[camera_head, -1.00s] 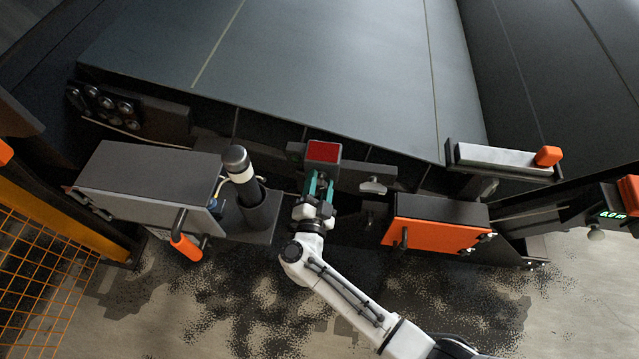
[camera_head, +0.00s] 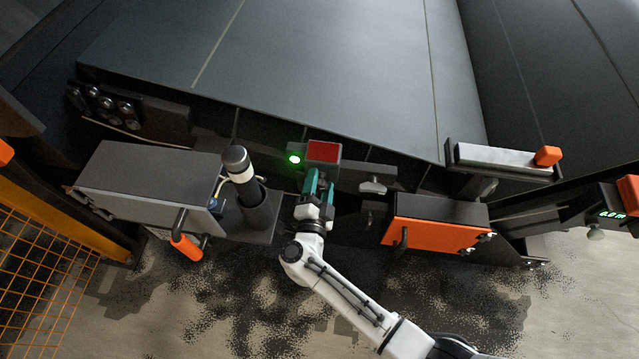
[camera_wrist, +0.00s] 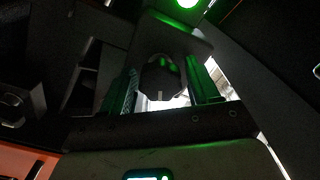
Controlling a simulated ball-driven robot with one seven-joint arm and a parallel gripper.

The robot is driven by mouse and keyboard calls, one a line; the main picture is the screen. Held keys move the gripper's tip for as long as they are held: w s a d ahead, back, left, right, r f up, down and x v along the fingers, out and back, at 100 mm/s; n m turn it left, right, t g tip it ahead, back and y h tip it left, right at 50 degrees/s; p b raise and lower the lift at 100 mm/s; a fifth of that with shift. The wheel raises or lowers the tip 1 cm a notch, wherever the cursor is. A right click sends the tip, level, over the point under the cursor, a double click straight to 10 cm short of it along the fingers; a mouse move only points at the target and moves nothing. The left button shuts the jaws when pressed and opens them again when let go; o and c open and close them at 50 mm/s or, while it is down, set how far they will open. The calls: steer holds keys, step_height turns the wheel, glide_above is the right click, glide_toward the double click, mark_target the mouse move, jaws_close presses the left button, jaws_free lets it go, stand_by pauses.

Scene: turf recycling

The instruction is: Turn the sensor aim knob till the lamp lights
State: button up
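The sensor is a small box with a red face (camera_head: 323,151) at the front edge of the belt. The lamp (camera_head: 294,158) just left of it glows bright green, and it also shows at the top of the wrist view (camera_wrist: 187,3). My gripper (camera_head: 318,180) is right below the red-faced box. In the wrist view the dark round aim knob (camera_wrist: 162,84) with a pale mark at its lower edge sits between my two green-lit fingers, which look closed against its sides. The knob is hidden behind my gripper in the head view.
A grey box (camera_head: 150,170) with an orange handle (camera_head: 187,247) and a dark post with a white band (camera_head: 240,168) stand to the left. An orange box (camera_head: 435,235) hangs to the right. The wide belt (camera_head: 300,75) lies behind.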

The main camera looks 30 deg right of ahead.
steer(key=shift+o, duration=0.6)
steer(key=v, duration=1)
steer(key=shift+s+a+p, duration=0.25)
steer(key=shift+s+p, duration=0.05)
steer(key=shift+p, duration=0.1)
